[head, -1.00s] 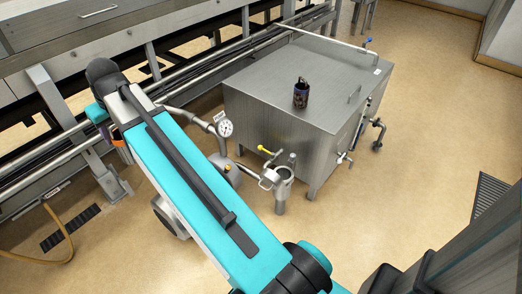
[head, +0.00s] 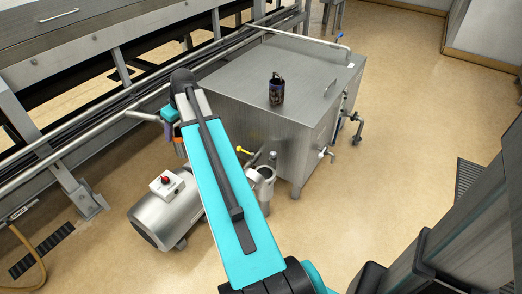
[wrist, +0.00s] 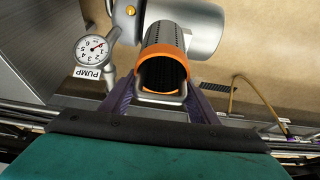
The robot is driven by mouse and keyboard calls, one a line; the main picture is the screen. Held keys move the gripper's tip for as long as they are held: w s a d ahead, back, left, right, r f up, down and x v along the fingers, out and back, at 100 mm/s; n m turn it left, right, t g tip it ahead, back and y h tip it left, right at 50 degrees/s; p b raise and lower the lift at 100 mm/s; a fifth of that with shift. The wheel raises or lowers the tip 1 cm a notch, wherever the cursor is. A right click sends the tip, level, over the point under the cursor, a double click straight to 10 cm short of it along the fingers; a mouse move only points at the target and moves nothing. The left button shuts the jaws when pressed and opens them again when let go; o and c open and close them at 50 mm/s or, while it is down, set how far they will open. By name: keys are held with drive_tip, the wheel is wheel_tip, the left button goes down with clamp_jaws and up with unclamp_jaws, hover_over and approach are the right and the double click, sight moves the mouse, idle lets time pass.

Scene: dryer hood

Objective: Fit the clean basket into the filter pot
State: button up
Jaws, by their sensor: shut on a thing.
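In the wrist view the clean basket (wrist: 162,45), a dark perforated tube with an orange rim, sits between the purple fingers of my gripper (wrist: 162,103). My gripper is shut on the basket, apparently at the grey handle by its rim. In the head view my arm hides most of the gripper and basket; a bit of orange shows beside the arm. The filter pot (head: 263,174), an open-topped steel cylinder, stands right of my arm, in front of the tank. The pot is not recognisable in the wrist view.
A second, dark basket (head: 277,92) with a handle stands on the steel tank (head: 310,75). The pump motor (head: 168,212) with a red button is left of my arm. A yellow-handled valve (head: 243,150) is beside the pot. A gauge (wrist: 94,49) shows in the wrist view.

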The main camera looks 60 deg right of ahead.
drive_tip(key=s+d+f+b, duration=0.3)
drive_tip(key=s+d+f, duration=0.5)
drive_tip(key=s+d, duration=0.2)
drive_tip(key=s+d+f+b, duration=0.3)
drive_tip(key=s+d+f, duration=0.6)
drive_tip(key=d, duration=0.6)
drive_tip(key=shift+s+d+f, duration=0.15)
drive_tip(key=shift+s, duration=1.05)
drive_tip(key=shift+f+b, duration=1.15)
drive_tip(key=shift+f, duration=1.7)
drive_tip(key=shift+f+b, duration=0.3)
drive_tip(key=shift+f, duration=1.5)
